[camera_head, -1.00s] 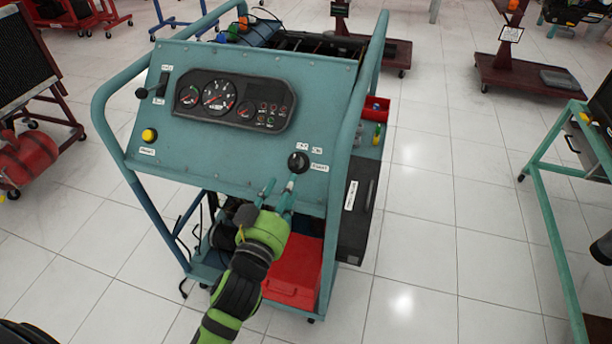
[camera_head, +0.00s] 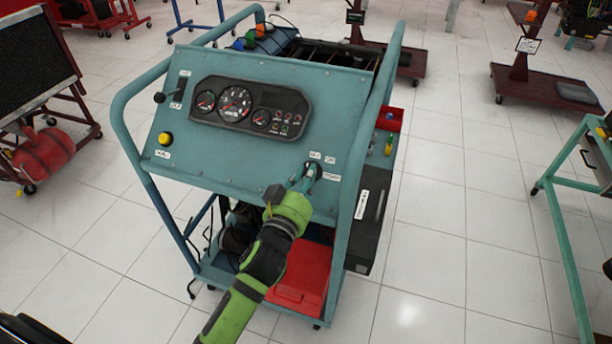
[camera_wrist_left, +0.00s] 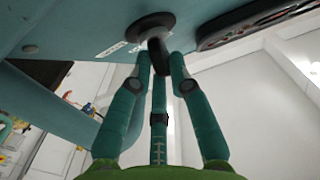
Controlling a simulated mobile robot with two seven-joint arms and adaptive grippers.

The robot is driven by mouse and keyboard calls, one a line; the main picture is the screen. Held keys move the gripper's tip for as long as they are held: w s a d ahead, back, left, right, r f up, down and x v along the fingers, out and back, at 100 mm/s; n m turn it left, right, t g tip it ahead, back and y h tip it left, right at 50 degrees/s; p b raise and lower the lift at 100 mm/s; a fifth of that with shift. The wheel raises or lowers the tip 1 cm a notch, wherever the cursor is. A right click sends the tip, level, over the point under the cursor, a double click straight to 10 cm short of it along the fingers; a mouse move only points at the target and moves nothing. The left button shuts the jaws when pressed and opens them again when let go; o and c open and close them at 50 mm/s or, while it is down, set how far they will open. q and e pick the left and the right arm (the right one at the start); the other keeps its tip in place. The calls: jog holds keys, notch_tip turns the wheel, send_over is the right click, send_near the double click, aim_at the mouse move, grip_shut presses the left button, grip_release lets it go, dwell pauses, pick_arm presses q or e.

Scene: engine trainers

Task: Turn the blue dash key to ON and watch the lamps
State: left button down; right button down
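The blue-green dash panel (camera_head: 240,160) tilts on its trolley. Its rotary key switch looks black in the left wrist view (camera_wrist_left: 157,38), not blue; in the head view my fingers mostly cover it. My left gripper (camera_head: 308,177) is at the panel's lower right. In the wrist view, its teal fingertips (camera_wrist_left: 160,62) stand either side of the switch's black handle, with a third finger below. They look open; contact is unclear. The gauge cluster (camera_head: 250,107) holds dials and small lamps (camera_head: 285,120); whether any is lit is unclear. My right gripper is out of view.
Tube rails (camera_head: 375,100) flank the panel. A red box (camera_head: 302,280) sits below.

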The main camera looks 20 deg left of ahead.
pick_arm(q)
jog(key=shift+a+r+m+h+p, duration=0.1)
jog(key=shift+r+m+h+p, duration=0.05)
jog(key=shift+m+h+p, duration=0.45)
jog(key=m+h+p, duration=0.1)
jog(key=m+g+h+p, duration=0.1)
jog(key=m+p, duration=0.1)
jog(key=m+h+p, duration=0.1)
jog(key=m+h, duration=0.1)
jog(key=shift+a+r+p, duration=0.1)
jog(key=shift+a+p, duration=0.25)
jog(key=shift+p, duration=0.05)
jog(key=m+g+p, duration=0.1)
jog(key=m+h+p, duration=0.1)
jog(key=m, duration=0.1)
jog(key=shift+w+a+g+h, duration=0.1)
jog(key=shift+a+g+h, duration=0.05)
jog(key=shift+g+h, duration=0.2)
jog(key=shift+m+g+h+p, duration=0.7)
jog(key=shift+m+g+h, duration=0.05)
jog(key=shift+m, duration=0.55)
jog(key=c, duration=1.1)
grip_release()
jog(key=shift+c, duration=0.2)
